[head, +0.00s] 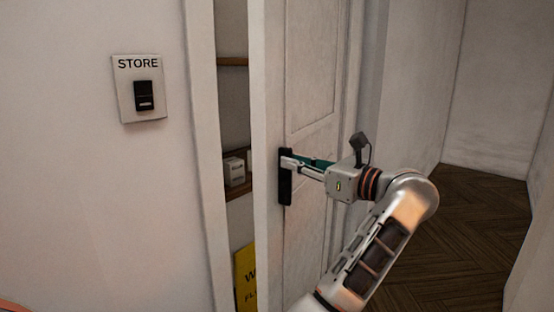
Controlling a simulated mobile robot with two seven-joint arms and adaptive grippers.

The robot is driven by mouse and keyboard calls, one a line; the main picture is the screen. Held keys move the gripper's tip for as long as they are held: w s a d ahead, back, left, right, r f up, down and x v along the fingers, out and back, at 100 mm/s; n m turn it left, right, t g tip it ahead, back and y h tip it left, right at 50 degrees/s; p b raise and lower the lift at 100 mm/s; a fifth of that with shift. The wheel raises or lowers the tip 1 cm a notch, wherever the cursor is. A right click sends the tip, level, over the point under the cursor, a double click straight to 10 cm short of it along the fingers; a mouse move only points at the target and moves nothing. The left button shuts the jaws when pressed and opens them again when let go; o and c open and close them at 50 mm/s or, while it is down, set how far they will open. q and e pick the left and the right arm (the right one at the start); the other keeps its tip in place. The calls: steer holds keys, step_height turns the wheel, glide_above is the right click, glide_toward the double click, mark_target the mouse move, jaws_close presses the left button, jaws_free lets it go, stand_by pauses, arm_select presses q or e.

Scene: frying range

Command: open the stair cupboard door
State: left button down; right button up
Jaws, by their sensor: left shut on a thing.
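The white panelled cupboard door (312,75) stands ajar, with a gap along its left edge that shows the inside. A dark upright handle (285,195) is fixed near that edge. My left gripper (291,163) is at the handle from the right, its fingers shut on it. The exact finger contact is small and partly hidden. My right gripper is out of view.
Inside the gap are shelves (233,62), a small white box (235,171) and a yellow sign (246,275). A switch plate marked STORE (138,88) is on the left wall. Bare wooden floor (465,235) lies to the right.

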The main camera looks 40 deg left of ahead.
arm_select(q)
steer(key=shift+w+d+r, duration=0.2)
steer(key=shift+d+r, duration=0.2)
steer(key=shift+d, duration=0.1)
steer(key=c, duration=2.1)
jaws_free()
steer(key=shift+o, duration=0.3)
steer(key=shift+w+f, duration=0.3)
steer(key=shift+w, duration=0.1)
steer(key=shift+s, duration=0.15)
glide_toward(282, 114)
steer(key=a, duration=0.4)
steer(key=shift+w, duration=0.3)
